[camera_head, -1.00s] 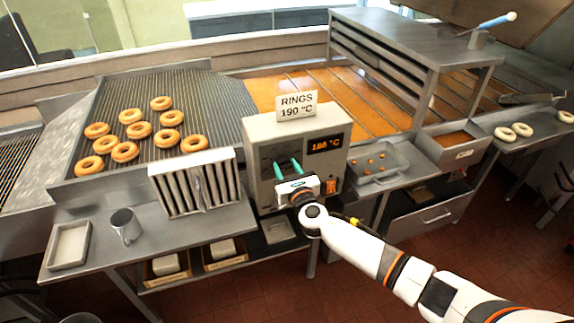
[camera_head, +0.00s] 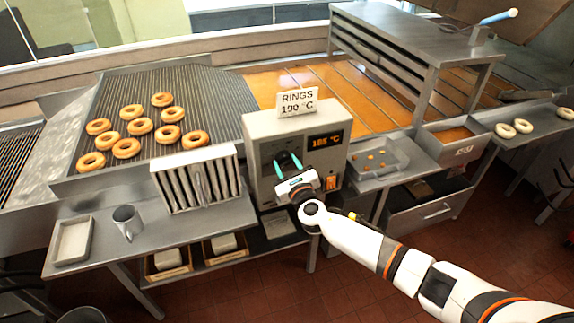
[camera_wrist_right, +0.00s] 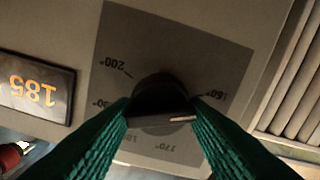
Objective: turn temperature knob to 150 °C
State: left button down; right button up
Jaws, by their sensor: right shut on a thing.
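The temperature knob (camera_wrist_right: 160,92) is black and sits on a dark dial plate with marks such as 200°, 170° and 160°, seen upside down in the right wrist view. A pale pointer line shows on its bar, low and to the right there. My right gripper (camera_head: 287,166) has its green fingers on the front of the grey control box (camera_head: 260,128). It is shut on the knob, one finger on each side of the bar, as the right wrist view (camera_wrist_right: 161,112) shows. The orange display (camera_wrist_right: 38,90) reads 185. My left gripper is out of view.
A sign (camera_head: 297,102) reading "RINGS 190 °C" stands on the box. Ring doughnuts (camera_head: 140,126) lie on the rack behind.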

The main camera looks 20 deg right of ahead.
jog(key=o, duration=1)
jog(key=shift+f, duration=0.1)
jog(key=shift+c, duration=0.2)
jog(key=s+b, duration=0.2)
jog(key=s, duration=1)
jog(key=shift+d, duration=0.25)
